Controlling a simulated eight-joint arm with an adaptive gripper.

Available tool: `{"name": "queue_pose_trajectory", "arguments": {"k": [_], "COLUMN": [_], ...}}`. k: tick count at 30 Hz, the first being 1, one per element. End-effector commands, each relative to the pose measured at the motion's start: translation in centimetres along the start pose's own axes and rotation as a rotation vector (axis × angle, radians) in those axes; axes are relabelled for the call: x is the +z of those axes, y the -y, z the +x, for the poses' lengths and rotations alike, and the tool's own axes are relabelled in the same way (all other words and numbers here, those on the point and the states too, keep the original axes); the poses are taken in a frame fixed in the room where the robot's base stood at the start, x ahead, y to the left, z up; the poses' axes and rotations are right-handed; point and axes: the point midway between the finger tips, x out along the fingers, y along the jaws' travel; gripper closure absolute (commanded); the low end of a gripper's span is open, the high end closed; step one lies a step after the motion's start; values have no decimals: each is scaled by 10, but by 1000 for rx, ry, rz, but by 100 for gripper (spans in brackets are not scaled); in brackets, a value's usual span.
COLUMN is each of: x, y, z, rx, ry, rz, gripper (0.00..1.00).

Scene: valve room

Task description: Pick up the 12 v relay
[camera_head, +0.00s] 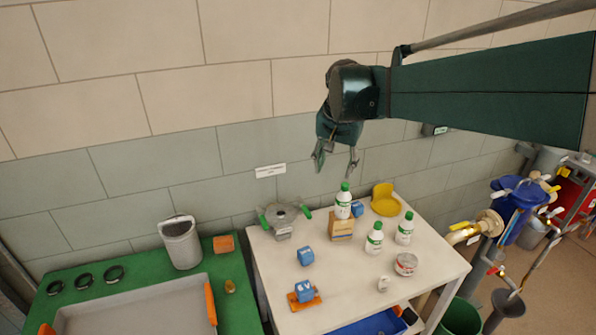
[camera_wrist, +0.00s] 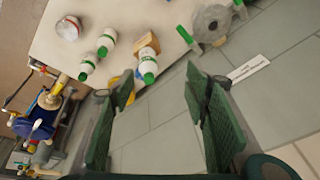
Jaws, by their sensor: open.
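Three small blue block-shaped parts with pale markings sit on the white table in the head view. One blue block (camera_head: 305,256) stands alone, left of the middle. Another blue block (camera_head: 304,290) sits on an orange base (camera_head: 313,301) near the front. A third blue block (camera_head: 357,209) is at the back, partly hidden by a bottle. The markings are too small to tell which is the 12 V relay. My gripper (camera_head: 336,164) is open and empty, above the table's back edge and in front of the wall. Its two green fingers frame the wrist view (camera_wrist: 160,95).
The white table (camera_head: 345,270) also holds green-capped bottles (camera_head: 374,238), a cardboard box (camera_head: 341,228), a yellow scoop-like item (camera_head: 384,199), a round tub (camera_head: 405,264) and a grey device with green handles (camera_head: 284,218). A green bench (camera_head: 235,275) with a grey tray stands left.

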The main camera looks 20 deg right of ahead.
Motion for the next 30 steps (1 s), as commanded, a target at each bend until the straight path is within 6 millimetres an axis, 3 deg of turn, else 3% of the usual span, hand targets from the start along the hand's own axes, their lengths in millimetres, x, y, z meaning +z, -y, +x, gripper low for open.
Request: {"name": "queue_pose_trajectory", "arguments": {"k": [17, 30], "x": [-101, -169], "y": [-5, -22], "z": [51, 105], "rx": [103, 187], "ry": [56, 90], "rz": [264, 466], "gripper": [54, 54]}}
